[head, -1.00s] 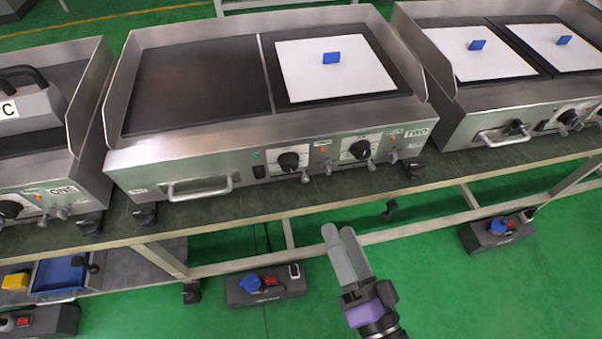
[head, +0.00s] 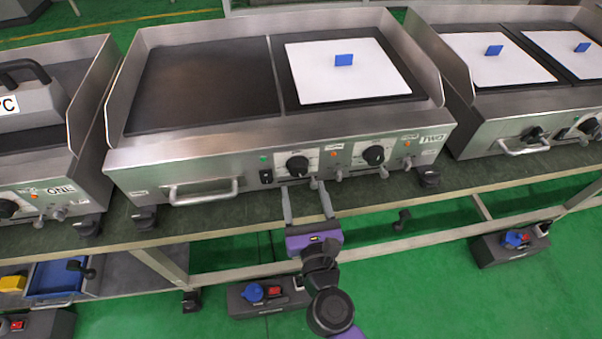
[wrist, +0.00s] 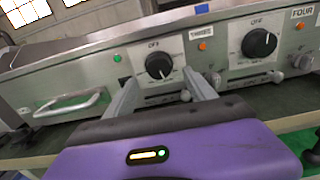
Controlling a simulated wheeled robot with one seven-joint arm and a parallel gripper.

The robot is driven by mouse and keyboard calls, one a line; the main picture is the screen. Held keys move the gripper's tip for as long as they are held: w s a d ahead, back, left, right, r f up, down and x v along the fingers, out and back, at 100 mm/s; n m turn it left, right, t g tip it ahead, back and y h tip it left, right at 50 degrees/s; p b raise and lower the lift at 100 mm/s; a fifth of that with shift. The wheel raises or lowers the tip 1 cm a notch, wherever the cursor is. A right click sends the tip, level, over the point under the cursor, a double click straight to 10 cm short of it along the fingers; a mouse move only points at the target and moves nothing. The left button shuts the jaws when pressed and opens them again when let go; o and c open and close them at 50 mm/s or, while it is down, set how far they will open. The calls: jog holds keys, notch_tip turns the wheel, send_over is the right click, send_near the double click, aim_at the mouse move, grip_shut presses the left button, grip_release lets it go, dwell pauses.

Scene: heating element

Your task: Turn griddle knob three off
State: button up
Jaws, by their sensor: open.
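Griddle knob three (head: 297,165) is the black left knob on the front panel of the middle griddle (head: 150,165). In the wrist view the knob (wrist: 158,65) has an OFF mark above it and a THREE label (wrist: 201,31) to its right. Its pointer seems to be turned away from OFF, toward the lower right. My gripper (head: 304,189) is open and empty, in front of and slightly below this knob. In the wrist view the fingertips (wrist: 160,80) lie to either side of the knob's lower part, apparently short of it.
Knob four (head: 373,155) is to the right, with a FOUR label in the wrist view. Small valves (head: 338,174) stick out below the panel near my right finger. A handle (head: 203,192) is at the left. The table edge (head: 235,232) runs beneath my gripper.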

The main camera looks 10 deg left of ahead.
aim_at(299, 173)
jog(key=shift+x, duration=2.8)
jog(key=shift+a, duration=0.1)
jog(key=shift+c, duration=0.2)
jog(key=c, duration=1.3)
